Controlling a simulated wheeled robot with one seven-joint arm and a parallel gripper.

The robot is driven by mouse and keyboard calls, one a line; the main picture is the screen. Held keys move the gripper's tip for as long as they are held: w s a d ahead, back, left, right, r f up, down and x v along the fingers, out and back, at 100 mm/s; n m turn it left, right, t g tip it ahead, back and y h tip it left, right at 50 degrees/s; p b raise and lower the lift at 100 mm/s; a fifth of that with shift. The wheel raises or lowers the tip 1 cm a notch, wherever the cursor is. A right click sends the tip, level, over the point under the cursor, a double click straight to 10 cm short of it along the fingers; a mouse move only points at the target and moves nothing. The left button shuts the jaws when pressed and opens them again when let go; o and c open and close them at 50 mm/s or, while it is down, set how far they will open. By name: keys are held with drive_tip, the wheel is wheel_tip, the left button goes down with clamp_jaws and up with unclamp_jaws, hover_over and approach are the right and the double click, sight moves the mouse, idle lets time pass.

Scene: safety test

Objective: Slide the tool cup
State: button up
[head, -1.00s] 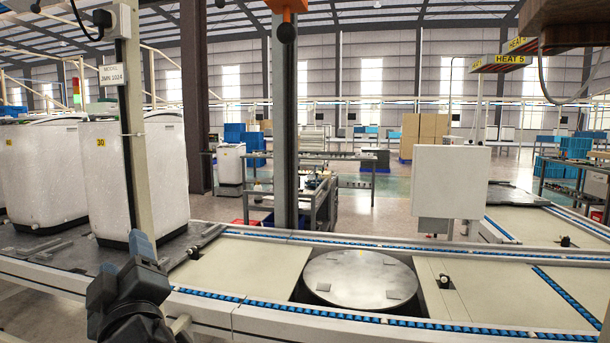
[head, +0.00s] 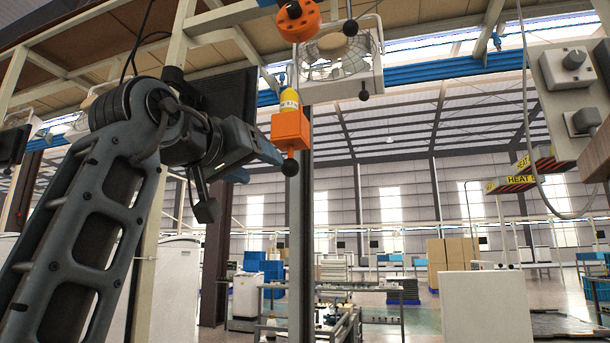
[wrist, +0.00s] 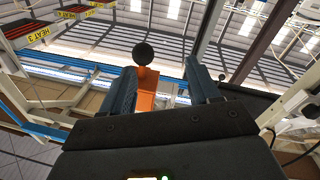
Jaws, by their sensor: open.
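An orange box-shaped cup (head: 290,130) with a yellow bottle standing in it is by the grey post in the head view. A black ball knob (head: 290,168) sticks out below it. I take this as the tool cup. My gripper (head: 254,166) is just left of the knob, pointing right, its fingers apart and empty. In the wrist view the orange cup (wrist: 147,92) and its black knob (wrist: 143,53) show between the spread fingers of my gripper (wrist: 163,68), nearer the left finger. I cannot tell the gap in depth.
An orange round fitting (head: 298,18) with a black knob sits above the cup. The grey post (head: 298,220) runs down beneath the cup. A control box (head: 570,70) with a dial hangs at the far right.

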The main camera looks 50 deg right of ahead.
sight(285, 166)
drive_tip(key=shift+s+d+r+m+g, duration=0.25)
drive_tip(key=shift+s+d+r, duration=0.15)
drive_tip(key=shift+s, duration=0.1)
drive_tip(key=shift+s+d+r+m+g, duration=0.15)
drive_tip(key=shift+s+d+r+g, duration=0.15)
drive_tip(key=shift+s, duration=0.2)
drive_tip(key=d, duration=0.3)
drive_tip(key=w+d, duration=0.1)
drive_tip(key=d, duration=0.3)
drive_tip(key=shift+w+d, duration=0.1)
drive_tip(key=shift+w, duration=0.1)
drive_tip(key=shift+c, duration=0.2)
clamp_jaws()
